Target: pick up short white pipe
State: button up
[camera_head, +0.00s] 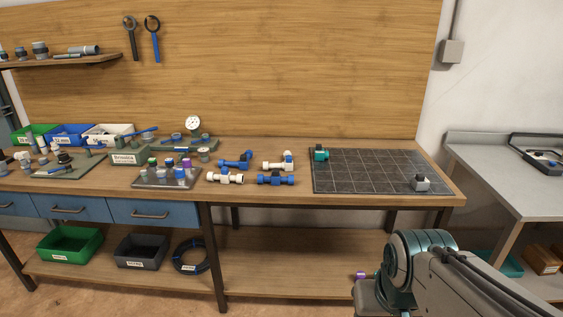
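On the wooden workbench (260,199), left of a dark gridded mat, lie two white fittings. One white pipe piece (226,178) lies nearer the front edge and has a raised part on it. The other white piece (276,166) lies behind and to its right, with a grey-blue part on it. Which of them is the short white pipe, or whether it is another piece, I cannot tell at this size. My arm shows at the lower right, in front of the bench and apart from these pieces. My gripper is not in view.
Blue valve pieces (276,180) lie beside the white ones. The gridded mat (365,172) holds a teal piece (320,154) and a light grey block (420,184), and is otherwise bare. Trays and bins crowd the left. A grey side table (500,170) stands right.

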aim_at(225, 177)
jog(key=i, duration=0.6)
jog(key=u, duration=0.6)
jog(key=i, duration=1.4)
jog(key=u, duration=0.6)
